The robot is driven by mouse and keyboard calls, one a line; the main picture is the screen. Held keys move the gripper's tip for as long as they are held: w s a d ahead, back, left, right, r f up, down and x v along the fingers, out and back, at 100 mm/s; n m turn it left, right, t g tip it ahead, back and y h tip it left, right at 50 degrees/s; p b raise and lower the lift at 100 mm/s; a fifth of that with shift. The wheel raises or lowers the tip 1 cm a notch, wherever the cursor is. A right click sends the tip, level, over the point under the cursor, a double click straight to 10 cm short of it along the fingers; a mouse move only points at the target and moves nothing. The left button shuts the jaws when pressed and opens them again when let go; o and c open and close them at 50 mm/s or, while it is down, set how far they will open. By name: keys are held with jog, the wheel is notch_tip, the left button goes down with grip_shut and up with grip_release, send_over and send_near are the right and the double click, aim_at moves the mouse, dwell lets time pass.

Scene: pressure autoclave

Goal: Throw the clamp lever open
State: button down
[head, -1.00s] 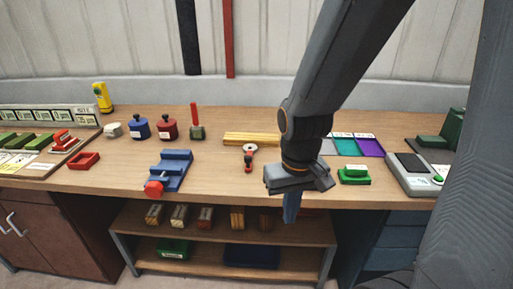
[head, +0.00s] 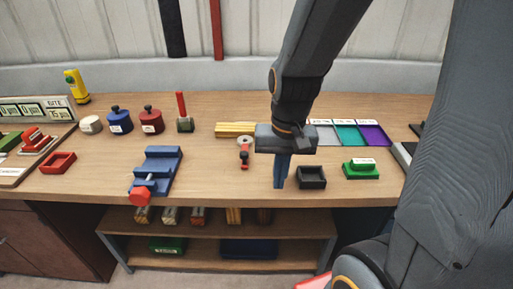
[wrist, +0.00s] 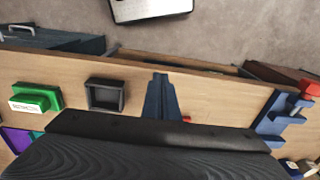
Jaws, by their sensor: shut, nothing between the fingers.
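A green block with an upright red lever (head: 181,106) stands at the back of the bench, left of centre. A small tool with a red and black handle (head: 244,155) lies in front of the yellow bars. I cannot tell for sure which of them is the clamp lever. My gripper (head: 280,186) is shut and empty, pointing down over the bench, right of the small tool and apart from the upright lever. In the wrist view its blue fingers (wrist: 160,98) are together, with a bit of red beside them. The upright lever does not show clearly in the wrist view.
A black tray (head: 311,183) is just right of my fingers, with a green block (head: 361,170) beyond it. A blue vise (head: 156,172) with a red knob stands at the left front. Blue (head: 120,121) and dark red (head: 151,122) pots stand behind.

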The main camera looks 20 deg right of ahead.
jog(key=w+d+r+m+y, duration=0.1)
jog(key=w+r+m, duration=0.3)
jog(key=m, duration=0.5)
jog(key=w+d+r+m+t+y+p, duration=0.1)
jog(key=w+d+r+m, duration=0.3)
jog(key=m, duration=0.6)
jog(key=w+y, duration=0.1)
jog(key=w, duration=0.1)
jog(key=shift+w+d+r+m, duration=0.2)
jog(key=shift+w+r+m, duration=0.1)
jog(key=shift+w, duration=0.1)
jog(key=shift+f, duration=0.15)
jog(key=x, duration=0.9)
jog(key=shift+a+f+p, duration=0.3)
jog(key=shift+p, duration=0.1)
jog(key=shift+w+a+p, duration=0.25)
jog(key=shift+w+a, duration=0.05)
jog(key=shift+a, duration=0.25)
jog(key=shift+w+a+p, duration=0.2)
jog(key=shift+w+a, duration=0.1)
jog(key=shift+a, duration=0.25)
jog(key=shift+w+a+f, duration=0.1)
jog(key=shift+w+a, duration=0.25)
jog(key=shift+a, duration=0.35)
jog(key=shift+p, duration=0.3)
